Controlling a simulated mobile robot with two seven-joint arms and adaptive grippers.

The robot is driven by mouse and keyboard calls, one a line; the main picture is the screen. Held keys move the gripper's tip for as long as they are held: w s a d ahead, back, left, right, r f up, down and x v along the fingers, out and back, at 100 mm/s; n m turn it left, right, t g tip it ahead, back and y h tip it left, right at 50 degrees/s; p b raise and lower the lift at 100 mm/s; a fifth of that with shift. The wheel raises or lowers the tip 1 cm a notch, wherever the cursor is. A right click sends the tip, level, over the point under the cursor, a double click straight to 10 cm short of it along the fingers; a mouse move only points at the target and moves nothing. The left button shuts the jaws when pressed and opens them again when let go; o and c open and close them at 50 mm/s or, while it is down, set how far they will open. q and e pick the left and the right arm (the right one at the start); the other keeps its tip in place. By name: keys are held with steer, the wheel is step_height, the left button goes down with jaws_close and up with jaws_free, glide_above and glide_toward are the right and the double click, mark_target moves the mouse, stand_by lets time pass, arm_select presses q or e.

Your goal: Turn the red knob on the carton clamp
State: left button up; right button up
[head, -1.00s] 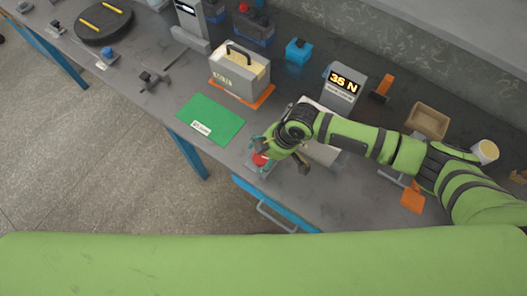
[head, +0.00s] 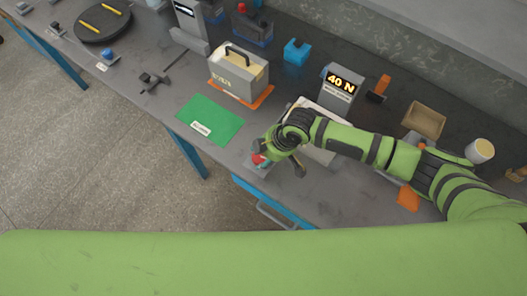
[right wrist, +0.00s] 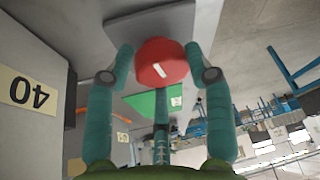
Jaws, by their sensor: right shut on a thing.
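The red knob (head: 259,159) of the carton clamp is near the table's front edge in the head view, partly hidden by my right gripper (head: 262,156). In the right wrist view the knob (right wrist: 162,64) has a white mark and sits between the teal fingers of my right gripper (right wrist: 160,60), which is shut on it. A grey display post (head: 339,88) behind my arm reads "40 N". A pale box-like thing (head: 318,106) behind my forearm is mostly hidden. My left gripper is not in view.
A green mat (head: 209,115) lies left of the knob. A grey handled box (head: 238,76) stands on an orange plate behind it. A brown tray (head: 424,120) and a cup (head: 481,151) stand at the right. In the right wrist view, a yellow "40" label (right wrist: 28,90) is close at the left.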

steer(key=o, duration=1.1)
steer(key=shift+s+a+r, duration=0.1)
steer(key=shift+a, duration=0.25)
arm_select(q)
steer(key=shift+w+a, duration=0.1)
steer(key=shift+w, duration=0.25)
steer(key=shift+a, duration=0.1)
arm_select(e)
steer(key=shift+d+r, duration=0.3)
steer(key=shift+r, duration=0.1)
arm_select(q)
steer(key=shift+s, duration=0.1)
arm_select(e)
steer(key=v, duration=1.1)
steer(key=shift+s, duration=0.1)
